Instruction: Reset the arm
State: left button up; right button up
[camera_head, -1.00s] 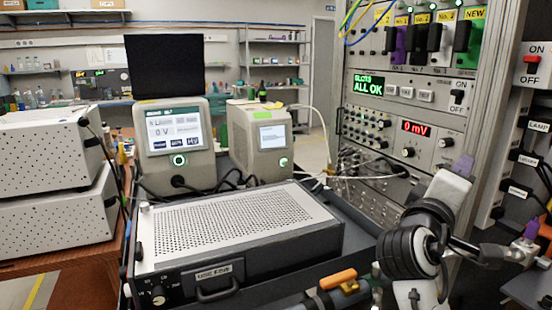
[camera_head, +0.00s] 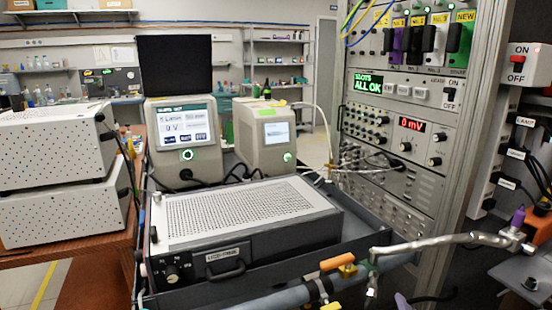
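Neither of my grippers can be made out in the head view. No other part of either arm is clearly in sight.
A perforated grey-topped instrument (camera_head: 245,210) sits in a dark tray in front. A pipe with an orange-handled valve (camera_head: 338,261) and a bent metal tube (camera_head: 440,242) run along the front right. An equipment rack (camera_head: 395,150) stands right; white perforated boxes (camera_head: 60,150) stand left.

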jog(key=s+a+f+m+g+y, duration=0.2)
jog(key=s+a+f+m+y, duration=0.1)
jog(key=s+f, duration=0.7)
jog(key=s+a+f+m+g+y, duration=0.2)
jog(key=s+a+f, duration=0.4)
jog(key=s+f, duration=0.4)
jog(key=s+m+y, duration=0.1)
jog(key=s, duration=0.4)
jog(key=shift+s+f, duration=0.15)
jog(key=shift+f, duration=0.15)
jog(key=shift+c, duration=0.9)
jog(key=shift+d, duration=0.15)
